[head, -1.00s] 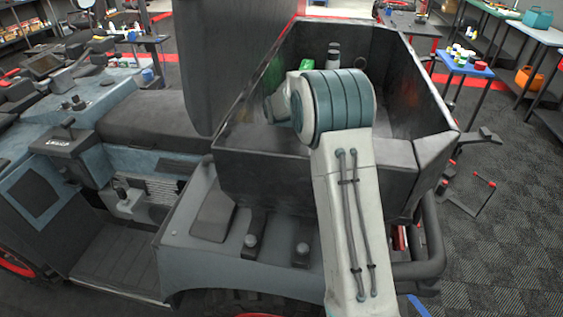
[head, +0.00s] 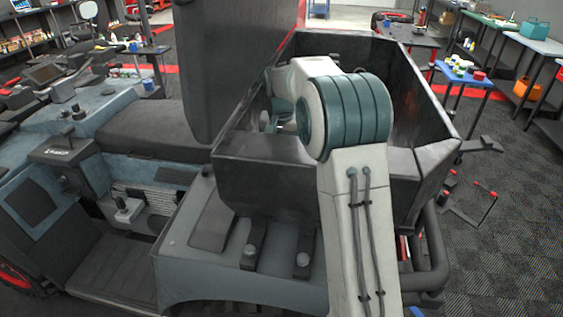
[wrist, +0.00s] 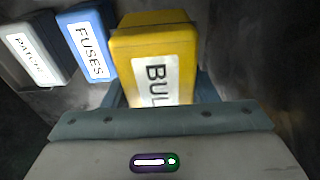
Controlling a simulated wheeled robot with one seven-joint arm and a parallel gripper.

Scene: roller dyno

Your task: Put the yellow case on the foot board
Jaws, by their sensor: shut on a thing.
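The yellow case (wrist: 155,60) with a white label reading "BUL…" is upright in the wrist view, between the fingers of my gripper (wrist: 158,92). My gripper is shut on it. In the head view my arm reaches into the dark cargo box of the vehicle; the yellow case and the fingertips are hidden there. The foot board (head: 115,265) is the dark, flat, ribbed floor low on the left of the vehicle, in front of the seat. Its visible surface is bare.
A blue "FUSES" case (wrist: 87,45) and a white "PATCH" case (wrist: 37,50) stand left of the yellow case. The cargo box (head: 265,147) has high walls. A tall dark panel (head: 222,70) and the seat (head: 150,128) stand left of it.

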